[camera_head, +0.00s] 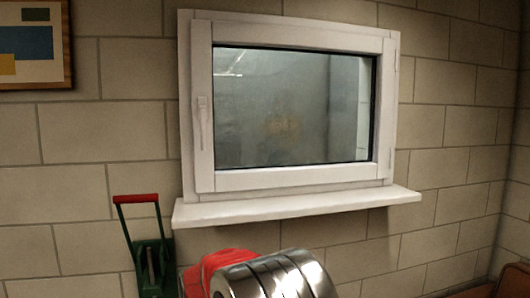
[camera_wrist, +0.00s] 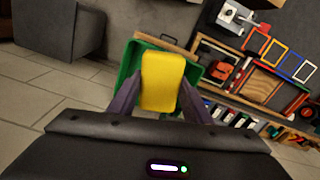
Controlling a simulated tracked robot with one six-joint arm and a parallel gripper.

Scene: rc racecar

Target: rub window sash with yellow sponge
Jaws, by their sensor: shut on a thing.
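The window sash (camera_head: 204,120) is a white frame around a greyish, smeared glass pane (camera_head: 290,108). It is set in the block wall with a handle on its left side and looks shut. In the wrist view the yellow sponge (camera_wrist: 163,82) stands between the two dark fingers of my gripper (camera_wrist: 162,100), which is shut on it. My gripper and the sponge do not show in the head view, so their distance from the sash cannot be told.
A white sill (camera_head: 300,205) juts out below the window. A green object with a red handle (camera_head: 136,199) stands lower left. A green container (camera_wrist: 130,66) is beyond the sponge in the wrist view, with tools and frames (camera_wrist: 250,75) at right.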

